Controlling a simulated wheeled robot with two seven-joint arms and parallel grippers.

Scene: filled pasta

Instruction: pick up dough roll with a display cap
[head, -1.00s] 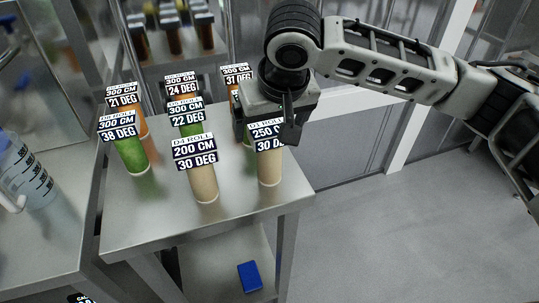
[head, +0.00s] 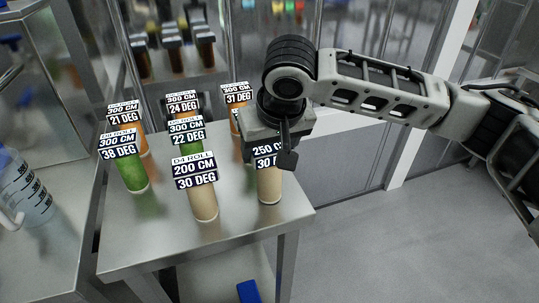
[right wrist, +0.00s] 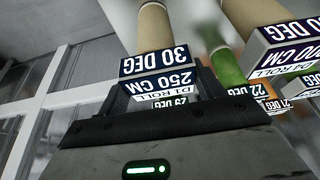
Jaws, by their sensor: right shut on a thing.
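Several dough rolls with labelled display caps stand upright on a steel table (head: 240,233). My right gripper (head: 266,155) points down over the front right roll, a beige one (head: 269,187) marked 250 CM, 30 DEG. It is shut on that roll's cap, which shows between the fingers in the right wrist view (right wrist: 158,68). The roll appears to stand on the table. In the head view the gripper hides part of the cap. My left gripper is not in view.
Close by on the left stands a beige roll (head: 204,203) marked 200 CM. Green (head: 133,175) and orange rolls stand behind and left. More dark-capped rolls (head: 175,58) are on a unit behind. A blue block (head: 248,291) lies below the tabletop. Free floor is at right.

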